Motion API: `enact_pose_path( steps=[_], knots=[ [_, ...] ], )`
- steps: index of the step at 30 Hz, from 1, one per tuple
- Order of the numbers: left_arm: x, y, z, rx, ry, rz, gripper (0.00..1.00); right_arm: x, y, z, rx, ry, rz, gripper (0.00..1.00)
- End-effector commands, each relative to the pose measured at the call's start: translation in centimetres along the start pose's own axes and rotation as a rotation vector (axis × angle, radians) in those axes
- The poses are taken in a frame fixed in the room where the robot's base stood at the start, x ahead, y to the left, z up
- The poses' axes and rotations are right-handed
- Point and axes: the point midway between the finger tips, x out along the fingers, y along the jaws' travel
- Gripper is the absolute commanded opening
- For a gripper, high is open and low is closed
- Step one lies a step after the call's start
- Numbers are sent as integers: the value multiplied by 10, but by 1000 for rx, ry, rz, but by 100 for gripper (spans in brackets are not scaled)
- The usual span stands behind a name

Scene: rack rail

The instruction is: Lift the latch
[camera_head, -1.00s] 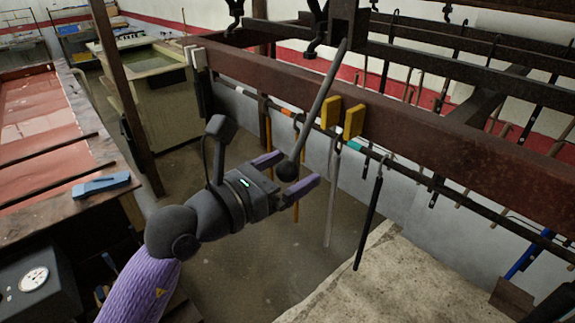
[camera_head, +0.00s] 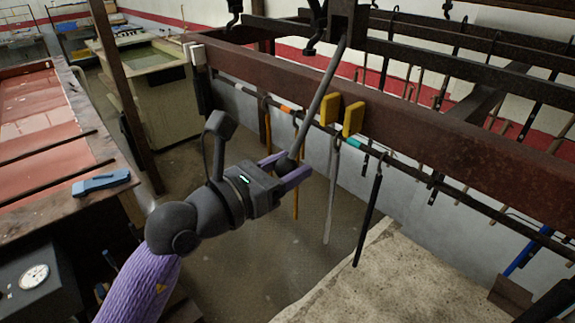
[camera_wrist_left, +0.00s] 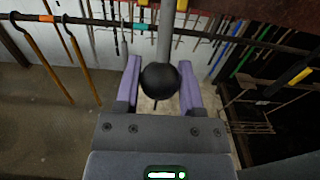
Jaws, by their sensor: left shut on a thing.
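The latch lever (camera_head: 321,98) is a grey rod hanging at a slant from a dark bracket (camera_head: 345,22) on the rack, with a dark round knob (camera_head: 285,164) at its lower end. My left gripper (camera_head: 287,166) is shut on the knob end of the lever. In the left wrist view the black knob (camera_wrist_left: 160,80) sits between the two purple fingers of my left gripper (camera_wrist_left: 160,88), with the rod running up from it. Part of the knob is hidden by the fingers in the head view. My right gripper is not in view.
A rusty brown beam (camera_head: 420,143) crosses behind the lever, with two yellow blocks (camera_head: 353,119) on it. Several tools hang on a dark rail (camera_head: 408,172) below it. A workbench with a blue tool (camera_head: 101,182) stands at left. A pale slab (camera_head: 385,282) lies at lower right.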

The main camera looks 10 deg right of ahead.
Motion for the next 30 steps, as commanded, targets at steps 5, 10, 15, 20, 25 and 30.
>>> enact_pose_path(
  steps=[5, 10, 15, 20, 25, 30],
  knots=[
    [-13, 0, 13, 1, -1, 2, 17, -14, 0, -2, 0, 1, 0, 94],
    [-21, 0, 19, 1, -2, 1, 17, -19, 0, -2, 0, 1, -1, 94],
    [-32, 0, 29, 2, -2, 2, 17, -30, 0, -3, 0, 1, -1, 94],
    [-39, 0, 38, 0, -2, 2, 17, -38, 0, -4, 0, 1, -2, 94],
    [-47, 0, 46, 1, -3, 1, 17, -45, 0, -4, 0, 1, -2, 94],
    [-56, 0, 60, 1, -2, 1, 17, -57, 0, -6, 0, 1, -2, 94]
  ],
)
